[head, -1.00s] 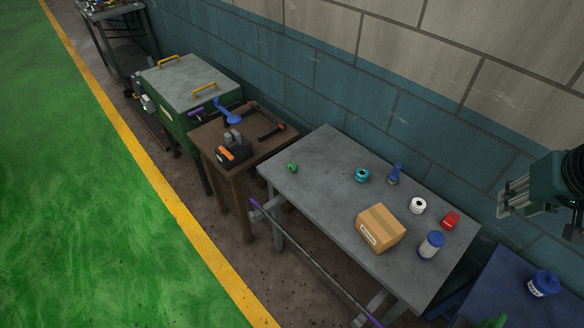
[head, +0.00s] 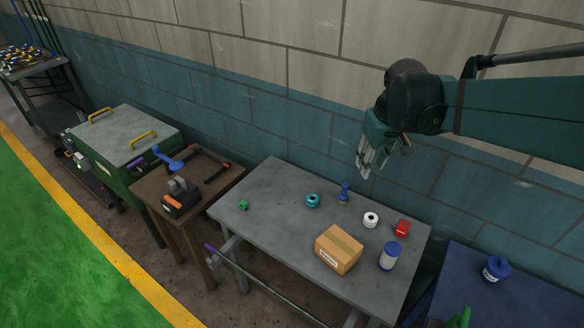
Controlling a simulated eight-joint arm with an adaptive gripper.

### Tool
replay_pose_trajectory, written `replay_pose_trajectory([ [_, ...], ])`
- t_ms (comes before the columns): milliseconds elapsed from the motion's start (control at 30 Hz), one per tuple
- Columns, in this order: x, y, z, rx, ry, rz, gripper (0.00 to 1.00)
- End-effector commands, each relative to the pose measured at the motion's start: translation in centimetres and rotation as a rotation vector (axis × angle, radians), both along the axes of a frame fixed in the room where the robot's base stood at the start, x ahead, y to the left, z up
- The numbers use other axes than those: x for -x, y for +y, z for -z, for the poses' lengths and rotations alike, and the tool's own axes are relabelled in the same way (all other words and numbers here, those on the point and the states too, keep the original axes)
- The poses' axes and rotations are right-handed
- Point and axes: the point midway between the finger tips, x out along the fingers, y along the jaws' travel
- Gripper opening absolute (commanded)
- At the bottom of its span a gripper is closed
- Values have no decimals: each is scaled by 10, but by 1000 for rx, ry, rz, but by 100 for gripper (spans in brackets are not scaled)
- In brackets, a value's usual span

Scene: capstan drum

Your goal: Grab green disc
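A small green disc-like object (head: 243,205) lies on the grey table (head: 255,233), near its left end. It is small in the picture, and its exact shape is hard to tell. My gripper (head: 366,168) hangs above the back of the table, to the right of the green object and well apart from it. Its fingers point down, with nothing visible between them. The gap between the fingertips is too small to judge.
On the table stand a teal ring-like item (head: 312,201), a blue item (head: 344,193), a white roll (head: 370,220), a red item (head: 402,228), a cardboard box (head: 339,249) and a blue-white canister (head: 389,256). A brown table (head: 150,194) with tools stands left. A brick wall runs behind.

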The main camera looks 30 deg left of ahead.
Motion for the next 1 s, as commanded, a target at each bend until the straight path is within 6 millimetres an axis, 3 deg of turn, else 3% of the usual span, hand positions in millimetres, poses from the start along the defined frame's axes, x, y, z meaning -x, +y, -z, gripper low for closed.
replay_pose_trajectory([
  [100,-3,34,11,14,12,-51,28],
  [533,1,148,59,68,58,-229,28],
  [1000,32,273,128,129,105,-424,28],
])
